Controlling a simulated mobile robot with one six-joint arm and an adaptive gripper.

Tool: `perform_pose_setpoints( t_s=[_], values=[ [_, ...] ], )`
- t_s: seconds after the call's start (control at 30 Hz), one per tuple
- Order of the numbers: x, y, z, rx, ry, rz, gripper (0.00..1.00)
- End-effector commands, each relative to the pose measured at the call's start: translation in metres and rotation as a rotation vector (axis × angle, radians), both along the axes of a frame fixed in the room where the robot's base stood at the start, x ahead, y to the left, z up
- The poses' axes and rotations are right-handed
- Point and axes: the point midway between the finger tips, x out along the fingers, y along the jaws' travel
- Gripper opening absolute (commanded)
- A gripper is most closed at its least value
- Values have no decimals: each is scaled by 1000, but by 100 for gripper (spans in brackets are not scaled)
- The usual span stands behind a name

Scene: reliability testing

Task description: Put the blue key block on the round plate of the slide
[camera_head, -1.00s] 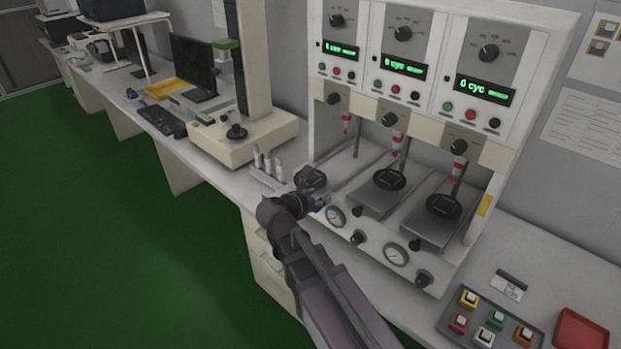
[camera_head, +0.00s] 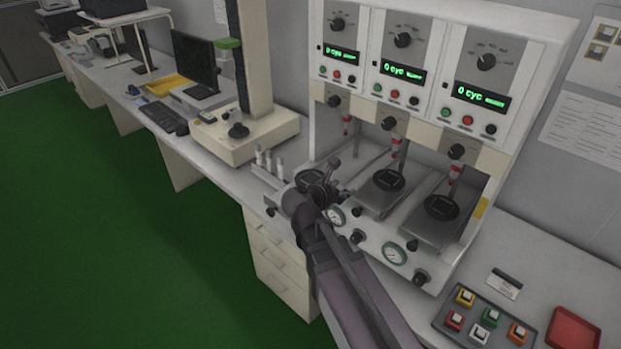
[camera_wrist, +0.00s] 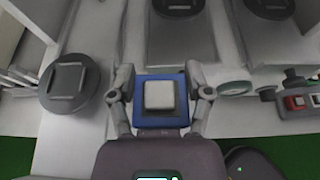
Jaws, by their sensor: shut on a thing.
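The blue key block (camera_wrist: 140,122), with a pale square top, is between the two fingers of my gripper (camera_wrist: 160,88) in the wrist view. My gripper (camera_head: 333,184) is shut on it, in front of the left station of the test machine; the block is not clear in the head view. The left slide's dark round plate (camera_head: 308,179) is beside my gripper, partly hidden by it. In the wrist view this plate (camera_wrist: 68,86) lies left of the block, apart from it, and has a pale bar-like pattern on it.
The middle plate (camera_head: 388,180) and right plate (camera_head: 441,207) sit further inside the machine. Vials in a rack (camera_head: 268,162) stand left of my gripper. A tray of coloured key blocks (camera_head: 440,321) and a red tray (camera_head: 573,330) are at lower right. Gauges (camera_head: 395,256) line the front.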

Motion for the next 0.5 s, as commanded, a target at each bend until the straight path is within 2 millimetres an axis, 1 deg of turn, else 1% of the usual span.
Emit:
perform_pose_setpoints(
  t_s=[0.17,0.27,0.37,0.5],
  values=[
    [3,2,0,0,0,1,14],
    [10,6,-1,0,0,1,14],
    [21,14,-3,0,0,1,14],
    [43,27,-5,0,0,2,14]
  ],
)
